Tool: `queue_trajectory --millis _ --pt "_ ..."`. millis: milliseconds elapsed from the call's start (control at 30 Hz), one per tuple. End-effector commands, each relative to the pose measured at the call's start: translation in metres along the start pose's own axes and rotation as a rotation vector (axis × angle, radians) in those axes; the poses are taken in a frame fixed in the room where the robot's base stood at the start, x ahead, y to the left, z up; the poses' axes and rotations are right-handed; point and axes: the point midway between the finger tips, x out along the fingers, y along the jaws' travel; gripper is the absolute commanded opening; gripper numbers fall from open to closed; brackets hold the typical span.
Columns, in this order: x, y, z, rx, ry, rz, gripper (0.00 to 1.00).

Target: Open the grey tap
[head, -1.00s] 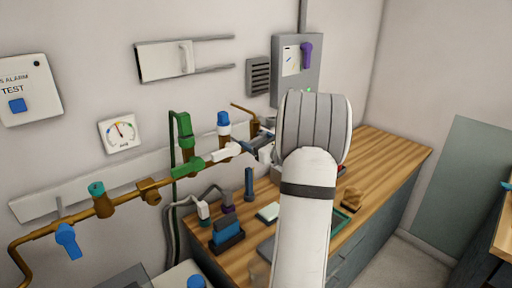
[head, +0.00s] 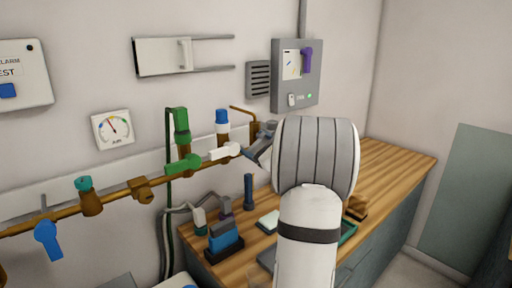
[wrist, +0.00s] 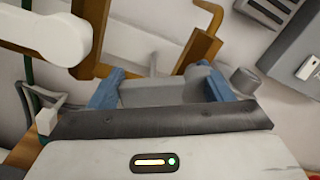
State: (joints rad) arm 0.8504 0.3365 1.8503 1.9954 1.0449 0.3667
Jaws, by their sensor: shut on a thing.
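The grey tap (head: 267,128) is at the right end of the brown wall pipe, partly hidden behind my arm. My gripper (head: 258,150) is at this tap, with its fingers only partly visible. In the wrist view, my gripper's blue fingers (wrist: 172,86) stand either side of a grey handle (wrist: 160,93) and are shut on it. A grey round end (wrist: 245,79) shows just right of the right finger. How far the handle is turned is hard to tell.
A white lever tap (head: 225,151) is close left of my gripper; it also shows in the wrist view (wrist: 45,32). Green (head: 183,164) and blue (head: 48,240) taps are farther left. The wooden bench (head: 395,165) lies below, with several small items. A grey wall box (head: 296,75) is above right.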

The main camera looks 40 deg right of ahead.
Motion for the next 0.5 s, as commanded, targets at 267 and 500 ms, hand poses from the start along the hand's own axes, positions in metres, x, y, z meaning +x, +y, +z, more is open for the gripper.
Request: queue_trajectory --millis 267,500 --pt "0.0000 -0.0002 0.0001 0.000 0.001 0.000 0.90" --pt "0.0000 -0.0002 0.0000 0.000 0.001 0.000 0.95"
